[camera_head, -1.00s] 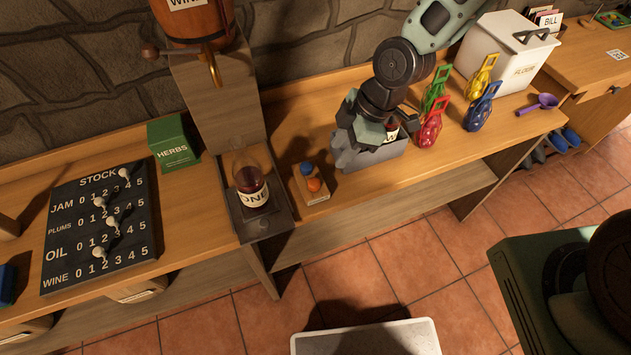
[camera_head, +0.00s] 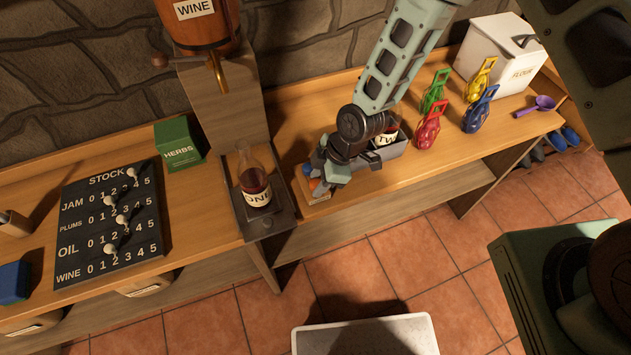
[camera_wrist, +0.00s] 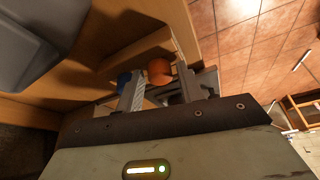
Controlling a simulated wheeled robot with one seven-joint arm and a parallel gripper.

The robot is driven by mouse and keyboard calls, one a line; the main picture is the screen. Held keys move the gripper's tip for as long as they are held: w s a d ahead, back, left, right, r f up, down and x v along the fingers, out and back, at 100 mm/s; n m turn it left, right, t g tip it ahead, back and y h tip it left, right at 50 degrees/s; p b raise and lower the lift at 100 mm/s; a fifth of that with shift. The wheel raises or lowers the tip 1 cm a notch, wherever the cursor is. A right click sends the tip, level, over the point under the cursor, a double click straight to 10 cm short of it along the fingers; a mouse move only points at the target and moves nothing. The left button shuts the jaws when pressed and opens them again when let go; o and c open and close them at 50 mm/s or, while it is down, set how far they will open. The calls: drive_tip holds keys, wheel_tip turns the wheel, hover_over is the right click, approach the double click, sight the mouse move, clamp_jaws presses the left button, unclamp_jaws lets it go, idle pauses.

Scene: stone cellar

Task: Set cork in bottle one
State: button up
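Bottle one (camera_head: 254,192), a clear bottle with dark red liquid and an "ONE" label, stands upright in a dark tray under the wine barrel's tap. Its neck looks open. Just right of it, a small wooden block (camera_head: 318,198) holds a blue and an orange cork, mostly hidden by my gripper (camera_head: 322,180). In the wrist view my gripper (camera_wrist: 160,92) is open. The orange cork (camera_wrist: 160,71) shows between and just beyond the fingertips; contact cannot be told. The blue cork (camera_wrist: 123,79) is beside the left finger, partly hidden.
A grey bin (camera_head: 395,150) holding a bottle labelled "TWO" (camera_head: 385,135) stands right of the block, behind my wrist. Coloured clips (camera_head: 428,132), a flour box (camera_head: 500,55) and a purple scoop (camera_head: 540,103) lie farther right. A stock board (camera_head: 110,222) and herbs box (camera_head: 180,143) are left.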

drive_tip(key=c, duration=0.7)
drive_tip(key=shift+c, duration=0.2)
